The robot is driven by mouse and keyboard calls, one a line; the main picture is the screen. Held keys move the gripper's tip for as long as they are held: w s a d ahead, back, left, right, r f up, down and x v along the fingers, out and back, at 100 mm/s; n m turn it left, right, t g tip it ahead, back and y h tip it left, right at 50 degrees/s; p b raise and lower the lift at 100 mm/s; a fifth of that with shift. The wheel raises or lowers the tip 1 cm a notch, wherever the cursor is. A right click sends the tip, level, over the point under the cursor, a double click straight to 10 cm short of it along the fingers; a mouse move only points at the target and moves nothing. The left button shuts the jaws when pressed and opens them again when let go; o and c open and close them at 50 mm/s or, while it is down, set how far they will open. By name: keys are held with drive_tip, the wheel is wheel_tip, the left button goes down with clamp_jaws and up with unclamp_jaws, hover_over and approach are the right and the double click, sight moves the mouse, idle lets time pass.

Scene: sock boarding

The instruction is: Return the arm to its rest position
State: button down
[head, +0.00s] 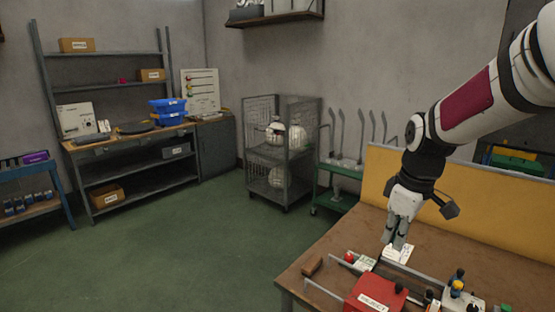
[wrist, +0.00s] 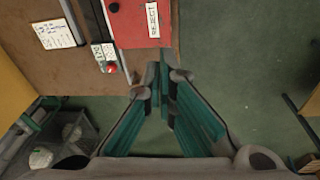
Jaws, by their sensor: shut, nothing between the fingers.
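My gripper (head: 396,243) hangs from my white and maroon arm above the left part of the brown workbench (head: 335,252) in the head view. Its fingers point down and are shut with nothing between them. In the wrist view the shut fingertips (wrist: 160,75) lie over the bench's edge, with green floor beyond. A red box labelled "REJECT" (head: 372,294) sits on the bench near the front; it also shows at the top of the wrist view (wrist: 142,22). The gripper is apart from it.
A yellow panel (head: 455,205) stands along the bench's back. White cards (head: 397,254), rails and small coloured parts (head: 457,286) crowd the bench top. The green floor (head: 190,250) at left is clear.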

drive_tip(key=s+a+r+m+t, duration=0.1)
drive_tip(key=s+a+r+m, duration=0.1)
drive_tip(key=s, duration=0.6)
drive_tip(key=s+a+r+m+t, duration=0.1)
drive_tip(key=s+a+r+m, duration=0.1)
drive_tip(key=s, duration=0.6)
drive_tip(key=s+a+r+m+t, duration=0.1)
drive_tip(key=s+a+r+m, duration=0.1)
drive_tip(key=s, duration=0.6)
drive_tip(key=shift+s+r+m, duration=0.15)
drive_tip(key=shift+r+m, duration=0.55)
drive_tip(key=shift+m, duration=0.7)
